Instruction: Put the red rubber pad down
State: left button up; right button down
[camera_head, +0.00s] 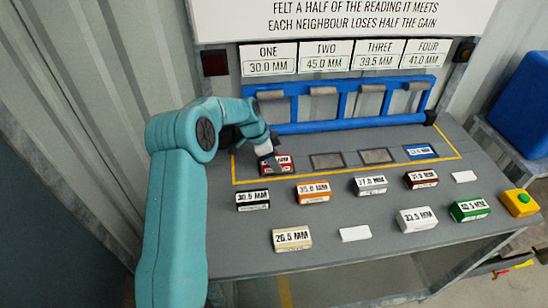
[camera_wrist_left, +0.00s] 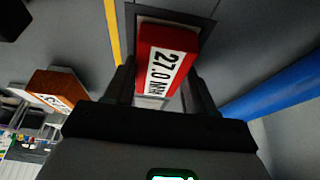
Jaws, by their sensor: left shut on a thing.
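The red rubber pad (camera_head: 277,168), with a white label, is at the leftmost square of the yellow-outlined row, under column ONE. In the left wrist view the pad (camera_wrist_left: 172,40) reads 27.0 MM and lies between my fingers, over a dark framed square (camera_wrist_left: 204,28). My left gripper (camera_head: 270,156) comes down on it from above and is shut on it. I cannot tell whether the pad touches the square or hangs just above it. My right gripper is not in view.
Two empty grey squares (camera_head: 327,161) and (camera_head: 376,156) lie to the right, then a blue pad (camera_head: 421,151). Several labelled pads, such as the orange one (camera_head: 313,192), stand in front. A blue rail frame (camera_head: 345,124) runs behind. A green button (camera_head: 521,200) sits at the right.

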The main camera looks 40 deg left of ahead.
pick_arm(q)
jog(key=o, duration=1.2)
jog(key=shift+o, duration=0.2)
jog(key=shift+r, duration=0.25)
jog(key=shift+s+a+r, duration=0.1)
jog(key=shift+a+r, duration=0.05)
jog(key=shift+r, duration=0.15)
jog(key=b+v, duration=0.1)
jog(key=v, duration=1)
